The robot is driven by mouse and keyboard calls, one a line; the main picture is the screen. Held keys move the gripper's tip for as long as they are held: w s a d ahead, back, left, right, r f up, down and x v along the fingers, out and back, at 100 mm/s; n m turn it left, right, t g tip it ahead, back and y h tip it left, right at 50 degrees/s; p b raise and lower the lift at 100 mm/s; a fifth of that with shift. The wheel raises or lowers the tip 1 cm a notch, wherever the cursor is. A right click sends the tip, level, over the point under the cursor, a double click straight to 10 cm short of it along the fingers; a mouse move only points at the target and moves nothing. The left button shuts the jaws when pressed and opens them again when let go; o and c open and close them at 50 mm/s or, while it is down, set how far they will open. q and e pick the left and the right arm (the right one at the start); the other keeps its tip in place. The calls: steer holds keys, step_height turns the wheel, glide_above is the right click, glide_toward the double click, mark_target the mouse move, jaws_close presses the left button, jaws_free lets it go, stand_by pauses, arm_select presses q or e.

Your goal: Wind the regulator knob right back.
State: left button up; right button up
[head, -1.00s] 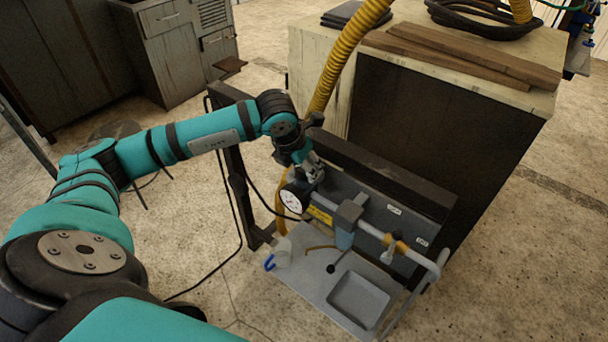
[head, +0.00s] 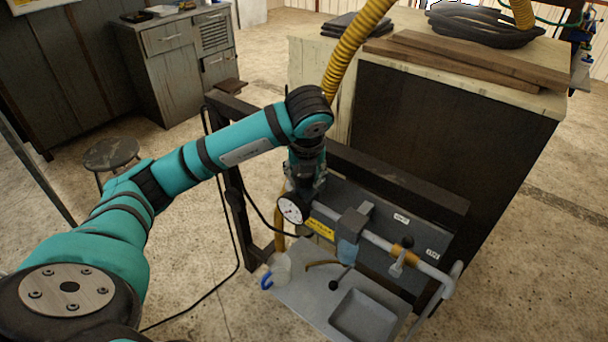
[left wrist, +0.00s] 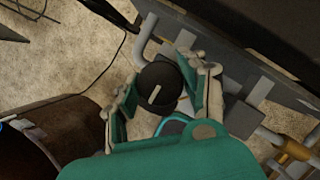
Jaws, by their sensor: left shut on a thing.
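The black round regulator knob (left wrist: 158,88) shows in the left wrist view with a pale line mark on its top. My left gripper (left wrist: 160,92) has a finger on either side of it and is shut on it. In the head view my left gripper (head: 303,184) points down just above and behind the white-faced gauge (head: 291,209); the knob is hidden there by the gripper. My right gripper is in neither view.
A grey pipe (head: 378,241) runs right from the gauge, with a blue-bowled unit (head: 347,250) and an orange-banded fitting. A yellow hose (head: 350,50) rises behind my wrist.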

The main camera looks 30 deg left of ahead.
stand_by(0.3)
arm_select(q)
steer(key=o, duration=1.1)
steer(key=shift+o, duration=0.3)
steer(key=shift+r, duration=0.1)
steer(key=v, duration=1.1)
steer(key=shift+s+d+r, duration=0.15)
steer(key=shift+d+r, duration=0.05)
steer(key=shift+r, duration=0.15)
